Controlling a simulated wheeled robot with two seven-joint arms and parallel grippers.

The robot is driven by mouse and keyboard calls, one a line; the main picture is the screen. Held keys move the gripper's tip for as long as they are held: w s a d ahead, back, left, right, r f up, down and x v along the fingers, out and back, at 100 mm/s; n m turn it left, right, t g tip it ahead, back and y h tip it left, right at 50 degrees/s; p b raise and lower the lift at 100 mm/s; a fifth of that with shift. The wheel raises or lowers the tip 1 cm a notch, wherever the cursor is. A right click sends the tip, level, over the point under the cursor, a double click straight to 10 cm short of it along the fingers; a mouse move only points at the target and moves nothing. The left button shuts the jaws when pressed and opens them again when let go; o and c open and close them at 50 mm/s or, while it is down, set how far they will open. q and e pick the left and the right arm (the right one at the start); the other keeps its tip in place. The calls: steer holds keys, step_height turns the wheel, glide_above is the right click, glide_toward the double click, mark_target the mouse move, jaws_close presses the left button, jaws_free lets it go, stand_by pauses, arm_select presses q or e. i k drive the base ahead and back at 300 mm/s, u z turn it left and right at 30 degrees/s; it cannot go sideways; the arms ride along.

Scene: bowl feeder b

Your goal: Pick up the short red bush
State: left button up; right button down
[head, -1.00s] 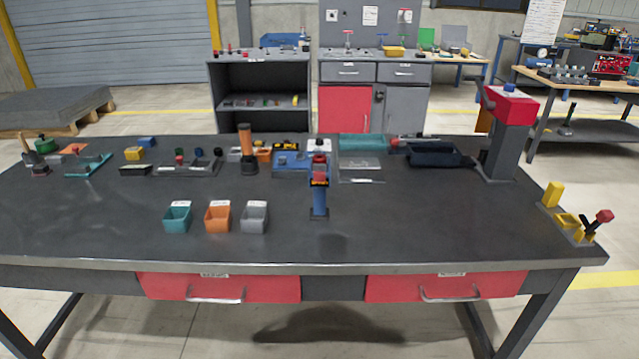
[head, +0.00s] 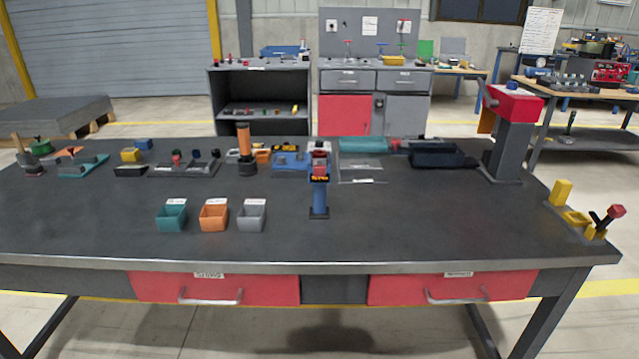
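Neither of my grippers is in view. I cannot single out the short red bush with certainty. Another red part (head: 319,164) is at the top of a blue upright stand (head: 319,200) near the bench's middle. At this size I cannot tell the shape of either red part.
Teal (head: 171,217), orange (head: 214,217) and grey (head: 251,217) bins stand on the workbench (head: 420,225), left of the blue stand. A tall red-topped press (head: 512,140) is at the back right. Yellow fixtures (head: 575,215) sit at the right edge. The front right of the bench is clear.

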mark_target(320, 153)
steer(key=k, duration=1.1)
steer(key=u, duration=0.75)
steer(key=i, duration=1.4)
steer(key=z, duration=0.25)
